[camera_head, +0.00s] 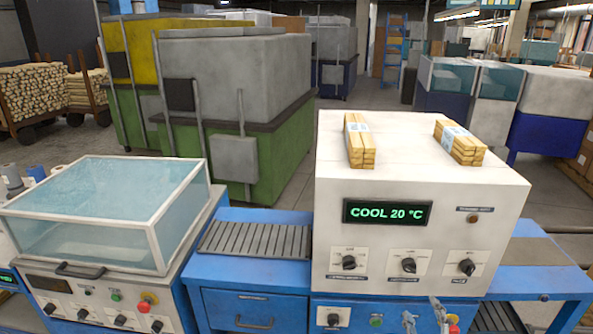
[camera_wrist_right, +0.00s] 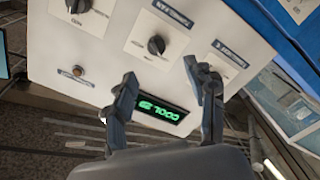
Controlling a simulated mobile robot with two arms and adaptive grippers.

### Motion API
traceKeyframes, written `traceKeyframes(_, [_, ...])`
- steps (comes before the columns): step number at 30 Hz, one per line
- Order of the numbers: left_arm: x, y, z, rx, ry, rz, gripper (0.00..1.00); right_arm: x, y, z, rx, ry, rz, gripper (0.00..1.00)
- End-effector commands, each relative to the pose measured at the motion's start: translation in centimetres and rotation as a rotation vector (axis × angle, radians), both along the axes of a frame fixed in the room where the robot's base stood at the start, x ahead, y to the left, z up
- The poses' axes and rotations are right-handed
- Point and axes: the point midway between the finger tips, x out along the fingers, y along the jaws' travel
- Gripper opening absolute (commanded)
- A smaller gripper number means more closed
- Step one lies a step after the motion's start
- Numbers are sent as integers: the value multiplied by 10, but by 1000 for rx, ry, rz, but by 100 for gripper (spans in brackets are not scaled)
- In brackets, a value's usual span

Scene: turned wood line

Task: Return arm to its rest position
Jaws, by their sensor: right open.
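My right gripper (camera_head: 424,312) shows at the bottom edge of the head view, in front of the lower front of the white machine (camera_head: 335,210). In the right wrist view my right gripper (camera_wrist_right: 160,72) has its two fingers spread apart, with nothing between them. Beyond the fingers is the white control panel (camera_wrist_right: 105,50) with black knobs and a green lit display (camera_wrist_right: 158,109). The display reads "COOL 20 °C" in the head view (camera_head: 387,213). My left gripper is in neither view.
Two bundles of wooden pieces (camera_head: 359,145) (camera_head: 460,143) lie on the white machine's top. A glass-covered machine (camera_head: 105,212) stands at left. A blue bench with a slatted dark strip (camera_head: 256,240) lies between. Open floor (camera_head: 298,190) shows behind.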

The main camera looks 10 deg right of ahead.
Motion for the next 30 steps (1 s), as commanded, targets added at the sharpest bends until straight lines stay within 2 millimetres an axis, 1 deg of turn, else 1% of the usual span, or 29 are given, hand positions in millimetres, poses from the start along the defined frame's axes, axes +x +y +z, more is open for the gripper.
traceKeyframes(1, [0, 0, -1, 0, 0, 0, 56, 1, 2, -16, 19, 27, 3, 56])
traceKeyframes(2, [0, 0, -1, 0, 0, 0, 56, 1, 4, -28, 34, 47, 6, 56])
traceKeyframes(5, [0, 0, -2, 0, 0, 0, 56, -2, 14, -86, 109, 147, 17, 56])
traceKeyframes(6, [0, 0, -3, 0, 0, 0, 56, -6, 20, -115, 145, 198, 21, 56])
traceKeyframes(8, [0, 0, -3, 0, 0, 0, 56, -14, 29, -161, 201, 279, 24, 56])
traceKeyframes(9, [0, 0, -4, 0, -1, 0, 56, -22, 35, -190, 239, 333, 24, 56])
traceKeyframes(11, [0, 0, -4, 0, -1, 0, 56, -38, 46, -232, 292, 414, 22, 56])
traceKeyframes(12, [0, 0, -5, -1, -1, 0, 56, -50, 52, -260, 326, 469, 18, 56])
traceKeyframes(14, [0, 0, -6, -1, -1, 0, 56, -71, 63, -300, 374, 551, 12, 56])
traceKeyframes(15, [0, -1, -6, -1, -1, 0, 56, -87, 69, -325, 405, 607, 4, 56])
traceKeyframes(17, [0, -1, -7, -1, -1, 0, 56, -114, 79, -362, 448, 692, -11, 56])
traceKeyframes(18, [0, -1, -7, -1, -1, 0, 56, -134, 85, -385, 476, 748, -23, 56])
traceKeyframes(20, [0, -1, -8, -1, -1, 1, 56, -166, 93, -417, 513, 833, -44, 56])
traceKeyframes(21, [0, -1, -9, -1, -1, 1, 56, -189, 98, -436, 536, 890, -61, 56])
traceKeyframes(23, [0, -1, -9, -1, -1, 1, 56, -226, 104, -464, 566, 976, -88, 56])
traceKeyframes(24, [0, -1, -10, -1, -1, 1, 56, -251, 107, -479, 584, 1030, -109, 56])
traceKeyframes(26, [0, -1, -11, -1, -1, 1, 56, -287, 110, -499, 607, 1106, -141, 56])
traceKeyframes(27, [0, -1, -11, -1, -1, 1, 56, -310, 111, -509, 618, 1153, -163, 56])
traceKeyframes(30, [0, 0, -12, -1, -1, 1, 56, -359, 112, -527, 638, 1246, -212, 56])
